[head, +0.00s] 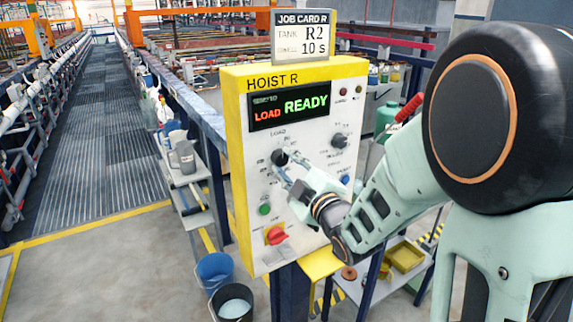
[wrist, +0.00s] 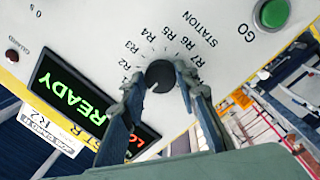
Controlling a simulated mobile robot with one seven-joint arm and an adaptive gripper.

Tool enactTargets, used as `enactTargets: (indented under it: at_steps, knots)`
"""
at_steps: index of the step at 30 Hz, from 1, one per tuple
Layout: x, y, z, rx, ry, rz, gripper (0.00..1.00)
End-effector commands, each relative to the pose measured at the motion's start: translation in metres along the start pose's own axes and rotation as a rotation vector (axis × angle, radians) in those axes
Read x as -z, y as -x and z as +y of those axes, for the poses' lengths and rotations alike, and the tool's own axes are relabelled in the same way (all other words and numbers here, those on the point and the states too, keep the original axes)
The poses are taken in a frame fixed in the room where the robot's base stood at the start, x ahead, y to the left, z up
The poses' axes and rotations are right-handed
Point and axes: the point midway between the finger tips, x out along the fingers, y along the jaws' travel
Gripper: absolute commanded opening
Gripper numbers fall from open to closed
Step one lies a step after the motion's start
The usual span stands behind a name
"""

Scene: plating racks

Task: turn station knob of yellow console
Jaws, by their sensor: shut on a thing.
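The yellow-edged console (head: 237,150) reads HOIST R, and its display (head: 291,106) shows LOAD in red and READY in green. The black station knob (head: 280,157) is on the left of its white face; in the wrist view the knob (wrist: 159,74) sits among labels such as R2 to R7 and STATION. My gripper (head: 284,166) is shut on this knob, one finger on each side in the wrist view. A job card (head: 301,38) on top reads TANK R2, 10 s.
A second black knob (head: 339,141) and a blue button (head: 345,180) are on the right of the face. A green GO button (head: 264,209) and a red switch (head: 276,237) are below the station knob. Buckets (head: 214,272) stand on the floor at lower left.

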Motion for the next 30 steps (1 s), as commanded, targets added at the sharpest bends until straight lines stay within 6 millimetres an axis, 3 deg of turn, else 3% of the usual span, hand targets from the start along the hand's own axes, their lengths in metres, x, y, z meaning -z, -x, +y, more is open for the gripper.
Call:
enactTargets:
  at_steps: [14, 30]
  knots:
    - [-0.0004, -0.0002, -0.0013, 0.009, -0.103, -0.005, 0.04]
    - [0.0016, -0.0004, 0.0007, 0.054, -0.578, -0.036, 0.04]
